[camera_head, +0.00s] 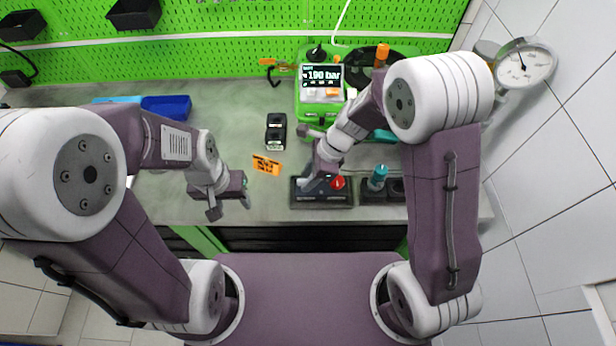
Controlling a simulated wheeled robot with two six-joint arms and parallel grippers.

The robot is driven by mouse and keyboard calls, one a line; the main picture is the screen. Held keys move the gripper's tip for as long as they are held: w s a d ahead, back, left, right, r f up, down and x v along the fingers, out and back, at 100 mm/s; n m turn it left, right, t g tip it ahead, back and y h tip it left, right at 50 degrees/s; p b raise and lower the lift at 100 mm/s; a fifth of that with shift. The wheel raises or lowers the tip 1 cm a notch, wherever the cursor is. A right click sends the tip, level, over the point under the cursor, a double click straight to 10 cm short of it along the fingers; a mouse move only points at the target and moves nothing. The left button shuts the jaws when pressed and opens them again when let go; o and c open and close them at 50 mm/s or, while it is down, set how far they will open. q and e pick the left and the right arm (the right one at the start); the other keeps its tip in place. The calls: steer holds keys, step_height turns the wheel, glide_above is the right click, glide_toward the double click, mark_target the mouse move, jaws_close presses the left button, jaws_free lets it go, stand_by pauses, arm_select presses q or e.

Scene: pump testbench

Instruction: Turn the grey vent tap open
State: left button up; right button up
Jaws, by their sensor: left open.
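A black block (322,201) lies near the front edge of the bench and carries a red knob (337,183). My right gripper (316,181) is over the left part of this block, beside the red knob. Its fingers are small and partly covered by its own wrist, so I cannot tell whether they are open or touch anything. I cannot make out the grey vent tap clearly; a greyish shape at the fingers may be the tap or a fingertip. My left gripper (230,207) is open and empty over the bench's front edge, left of the block.
A green device (311,107) with a display reading 190 bar stands behind. A teal-topped part (377,177) sits in a black holder right of the block. A black meter (276,131), an orange tag (266,165) and a blue bin (166,107) lie left. A gauge (525,65) is at far right.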

steer(key=shift+s+d, duration=0.15)
steer(key=shift+c, duration=0.9)
steer(key=shift+w+a, duration=0.2)
steer(key=shift+w, duration=0.05)
jaws_close()
